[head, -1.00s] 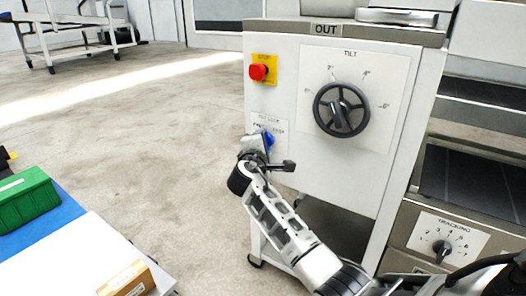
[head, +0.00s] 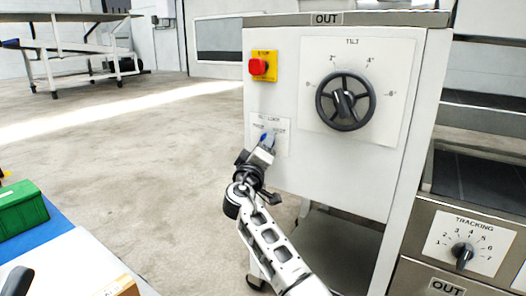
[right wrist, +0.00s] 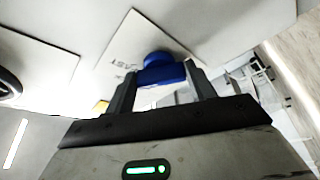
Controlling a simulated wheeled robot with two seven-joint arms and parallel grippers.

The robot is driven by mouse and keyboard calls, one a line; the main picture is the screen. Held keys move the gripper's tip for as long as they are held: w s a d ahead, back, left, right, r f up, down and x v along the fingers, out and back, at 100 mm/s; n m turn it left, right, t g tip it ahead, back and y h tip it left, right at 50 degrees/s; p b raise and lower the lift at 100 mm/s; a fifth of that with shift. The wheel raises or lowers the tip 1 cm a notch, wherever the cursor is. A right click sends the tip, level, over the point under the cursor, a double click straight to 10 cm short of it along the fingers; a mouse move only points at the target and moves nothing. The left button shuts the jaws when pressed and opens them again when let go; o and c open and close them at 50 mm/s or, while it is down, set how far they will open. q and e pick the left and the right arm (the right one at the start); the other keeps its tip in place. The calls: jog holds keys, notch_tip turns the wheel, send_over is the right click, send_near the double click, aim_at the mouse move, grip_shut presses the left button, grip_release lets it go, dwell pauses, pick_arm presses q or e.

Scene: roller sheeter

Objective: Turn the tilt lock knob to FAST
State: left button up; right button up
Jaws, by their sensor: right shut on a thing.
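The tilt lock knob (head: 263,137) is small and blue. It sits on a white label plate (head: 284,135) on the machine's front panel, below the red stop button. My right gripper (head: 265,149) reaches it from below. In the right wrist view, the blue knob (right wrist: 163,70) is between the two fingers of the right gripper (right wrist: 158,88), which is shut on it. Lettering that looks like FAST shows on the plate beside the knob. The gripper partly hides the knob and plate in the head view, and I cannot tell where the knob points. My left gripper is not in view.
A red stop button (head: 259,67) on a yellow plate is above the knob. A black tilt handwheel (head: 345,101) is to the right. A tracking knob (head: 462,252) is at lower right. A green box (head: 20,208) lies at left. Open floor is left of the machine.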

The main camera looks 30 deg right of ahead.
jog(key=shift+f+m+h, duration=0.1)
jog(key=shift+m+h, duration=0.3)
jog(key=shift+m, duration=0.6)
jog(key=shift+g, duration=0.3)
jog(key=o, duration=1)
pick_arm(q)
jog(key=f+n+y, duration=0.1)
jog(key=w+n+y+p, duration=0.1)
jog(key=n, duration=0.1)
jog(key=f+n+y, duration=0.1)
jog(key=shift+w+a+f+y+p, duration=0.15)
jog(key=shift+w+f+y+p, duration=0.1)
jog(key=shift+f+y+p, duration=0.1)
pick_arm(e)
jog(key=v, duration=0.7)
jog(key=shift+s+a+f, duration=0.15)
